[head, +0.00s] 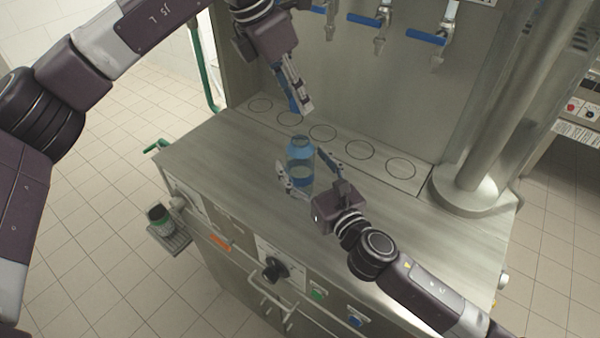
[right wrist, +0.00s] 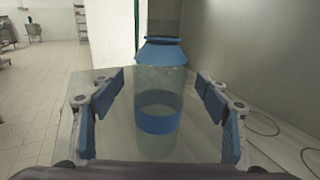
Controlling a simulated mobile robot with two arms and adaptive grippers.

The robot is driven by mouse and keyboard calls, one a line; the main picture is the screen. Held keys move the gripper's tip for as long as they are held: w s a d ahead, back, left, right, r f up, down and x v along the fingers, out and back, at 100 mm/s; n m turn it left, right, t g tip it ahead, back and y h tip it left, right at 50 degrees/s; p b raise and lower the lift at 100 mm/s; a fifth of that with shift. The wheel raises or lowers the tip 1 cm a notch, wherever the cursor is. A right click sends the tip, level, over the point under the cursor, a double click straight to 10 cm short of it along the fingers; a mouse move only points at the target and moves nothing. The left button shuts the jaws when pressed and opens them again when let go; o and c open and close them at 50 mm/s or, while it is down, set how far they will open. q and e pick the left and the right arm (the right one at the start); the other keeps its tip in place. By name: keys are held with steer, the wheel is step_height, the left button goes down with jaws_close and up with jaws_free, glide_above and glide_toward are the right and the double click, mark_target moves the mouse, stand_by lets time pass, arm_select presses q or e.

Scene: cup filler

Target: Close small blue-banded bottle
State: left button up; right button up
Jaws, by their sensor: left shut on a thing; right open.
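The small blue-banded bottle (head: 299,172) stands upright on the steel counter, clear with a blue band and blue at its top. It also shows in the right wrist view (right wrist: 159,92), with pale liquid inside. My right gripper (head: 304,178) is open, with one finger on each side of the bottle. In the right wrist view, gaps separate the bottle from both blue-padded fingers. My left gripper (head: 300,100) points down above and behind the bottle, apart from it. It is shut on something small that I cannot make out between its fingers.
Several taps with blue handles (head: 426,37) hang on the steel back wall. A strip with several ring marks (head: 322,132) runs below them. A thick steel column (head: 478,183) stands at the right. A dark cup (head: 160,217) sits on a side shelf. The counter's left part is clear.

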arm_select(q)
steer(key=shift+s, duration=0.1)
arm_select(e)
steer(key=shift+x, duration=0.85)
steer(key=c, duration=1.8)
arm_select(q)
glide_above(301, 134)
steer(key=a, duration=0.1)
steer(key=shift+s+f, duration=0.15)
steer(key=shift+f, duration=1.1)
steer(key=shift+s+f, duration=0.1)
steer(key=shift+f, duration=1.1)
steer(key=shift+f, duration=0.9)
steer(key=shift+f, duration=0.55)
arm_select(e)
jaws_close()
